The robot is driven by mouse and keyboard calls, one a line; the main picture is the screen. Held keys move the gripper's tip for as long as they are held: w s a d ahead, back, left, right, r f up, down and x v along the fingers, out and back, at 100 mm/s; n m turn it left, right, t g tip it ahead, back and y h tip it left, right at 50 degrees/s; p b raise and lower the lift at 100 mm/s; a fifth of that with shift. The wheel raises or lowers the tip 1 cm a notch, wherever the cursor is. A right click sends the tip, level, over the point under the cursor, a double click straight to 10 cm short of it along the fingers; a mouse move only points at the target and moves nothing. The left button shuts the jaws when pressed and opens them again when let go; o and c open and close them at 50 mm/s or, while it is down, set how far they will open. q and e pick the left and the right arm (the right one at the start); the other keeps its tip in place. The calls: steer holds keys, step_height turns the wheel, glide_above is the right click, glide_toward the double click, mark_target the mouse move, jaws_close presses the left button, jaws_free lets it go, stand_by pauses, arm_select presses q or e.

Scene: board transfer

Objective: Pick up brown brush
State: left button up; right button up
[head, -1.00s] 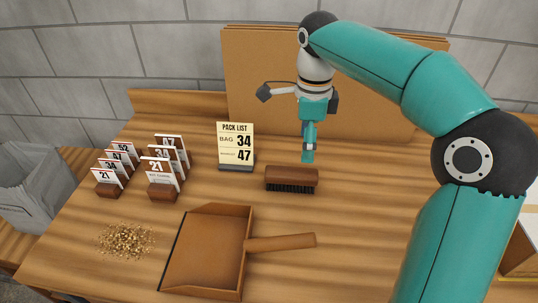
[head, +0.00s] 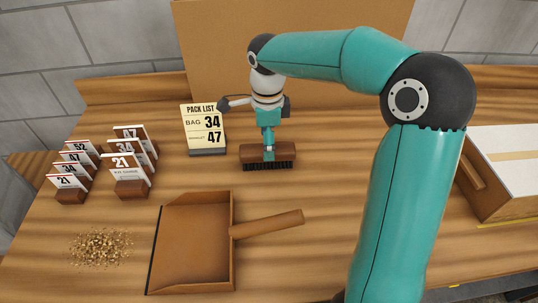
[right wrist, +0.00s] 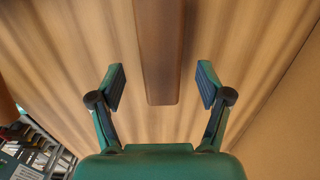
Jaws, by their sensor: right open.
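My right gripper (head: 268,154) is directly over the brush in the head view. In the right wrist view the right gripper (right wrist: 160,88) is open, with one finger on each side of the brown brush (right wrist: 159,50). Both fingers stand apart from the brush there, and its near end lies between them. My left gripper is in neither view.
A dustpan (head: 190,240) with a wooden handle lies in front of the brush. Wood shavings (head: 101,246) and numbered card holders (head: 131,188) are at the left. The pack list sign (head: 205,130) stands beside the brush. A box (head: 505,165) is at the right.

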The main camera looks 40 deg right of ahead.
steer(key=shift+w+f, duration=0.1)
steer(key=shift+f, duration=2.75)
steer(key=c, duration=1.4)
steer(key=shift+r, duration=0.15)
step_height(320, 180, up, 20)
steer(key=shift+f+p, duration=0.1)
steer(key=shift+p, duration=1)
